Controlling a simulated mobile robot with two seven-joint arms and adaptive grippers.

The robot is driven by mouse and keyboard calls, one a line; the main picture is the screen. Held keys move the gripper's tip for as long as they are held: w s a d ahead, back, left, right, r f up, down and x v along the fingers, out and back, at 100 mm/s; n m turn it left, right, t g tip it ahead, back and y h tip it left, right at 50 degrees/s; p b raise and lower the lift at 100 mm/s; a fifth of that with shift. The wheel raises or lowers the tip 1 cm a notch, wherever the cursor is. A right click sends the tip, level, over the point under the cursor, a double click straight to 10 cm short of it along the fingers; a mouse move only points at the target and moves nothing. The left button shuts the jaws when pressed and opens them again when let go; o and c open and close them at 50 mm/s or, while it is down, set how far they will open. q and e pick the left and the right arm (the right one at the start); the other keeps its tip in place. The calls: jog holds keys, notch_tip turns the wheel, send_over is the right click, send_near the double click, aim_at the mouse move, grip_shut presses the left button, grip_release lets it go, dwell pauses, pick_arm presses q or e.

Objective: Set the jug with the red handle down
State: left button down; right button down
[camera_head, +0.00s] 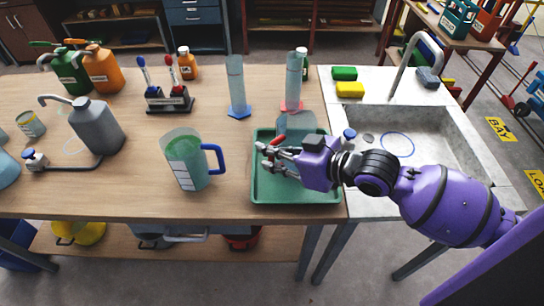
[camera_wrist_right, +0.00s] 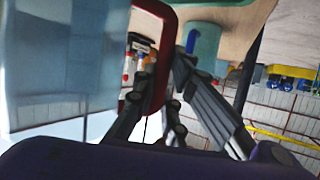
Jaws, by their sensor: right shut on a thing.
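The jug with the red handle is mostly hidden behind my right gripper in the head view; part of its clear grey body (camera_head: 296,122) shows at the far side of the green tray (camera_head: 260,196). Its red handle (camera_head: 277,140) shows by the fingers. My right gripper (camera_head: 268,157) is over the tray, shut on this handle. In the right wrist view the red handle (camera_wrist_right: 160,70) lies between the fingers (camera_wrist_right: 158,92), and the clear body (camera_wrist_right: 60,65) fills the left. I cannot tell whether the jug's base touches the tray. My left gripper is not in view.
A green jug with a blue handle (camera_head: 188,160) stands left of the tray. Two cylinders, one blue-footed (camera_head: 237,88) and one red-footed (camera_head: 293,82), stand behind. A sink (camera_head: 430,135) is on the right. Bare wood lies between the grey can (camera_head: 95,127) and the green jug.

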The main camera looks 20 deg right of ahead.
jog(key=shift+f, duration=0.8)
jog(key=c, duration=1.9)
grip_release()
jog(key=shift+o, duration=0.5)
jog(key=shift+r, duration=0.2)
jog(key=v, duration=1.2)
